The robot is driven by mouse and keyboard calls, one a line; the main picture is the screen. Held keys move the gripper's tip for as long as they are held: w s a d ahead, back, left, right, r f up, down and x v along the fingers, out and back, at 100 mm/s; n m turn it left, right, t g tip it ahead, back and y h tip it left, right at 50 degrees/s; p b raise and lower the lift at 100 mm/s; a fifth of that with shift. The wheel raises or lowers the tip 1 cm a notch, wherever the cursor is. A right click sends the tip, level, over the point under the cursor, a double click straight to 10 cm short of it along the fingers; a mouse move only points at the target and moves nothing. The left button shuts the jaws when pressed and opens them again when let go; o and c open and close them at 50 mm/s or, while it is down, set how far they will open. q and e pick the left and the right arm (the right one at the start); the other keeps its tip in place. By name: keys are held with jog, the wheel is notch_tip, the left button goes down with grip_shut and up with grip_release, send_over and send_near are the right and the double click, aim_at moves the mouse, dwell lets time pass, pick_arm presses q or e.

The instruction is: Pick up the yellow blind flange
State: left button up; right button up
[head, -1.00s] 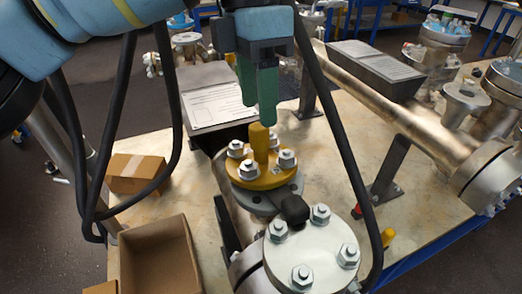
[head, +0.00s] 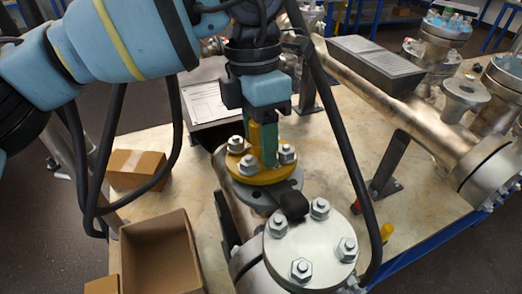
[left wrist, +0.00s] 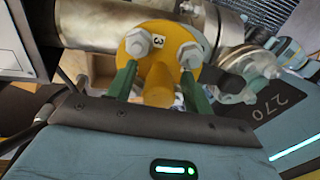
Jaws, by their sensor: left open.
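The yellow blind flange (head: 250,175) lies on a grey flange (head: 264,193) of the pipe vessel, with nuts and bolts around its rim and an upright yellow handle (head: 255,135). My left gripper (head: 263,152) points down over it, its green fingers beside the handle. In the left wrist view the flange (left wrist: 179,42) bears a small label with a 3. There the open fingers of my left gripper (left wrist: 160,85) stand on either side of the handle (left wrist: 157,88); contact is not clear. My right gripper is not in view.
A silver bolted cover (head: 310,250) stands just in front of the yellow flange. An open cardboard box (head: 160,222) and a closed carton (head: 135,168) are at left. A long pipe (head: 375,98) runs along the right. Black cables hang beside my left arm.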

pick_arm(q)
jog(key=shift+r, duration=0.1)
grip_shut()
jog(key=shift+r, duration=0.1)
notch_tip(320, 180, up, 10)
jog(key=shift+f, duration=0.1)
dwell(0.6)
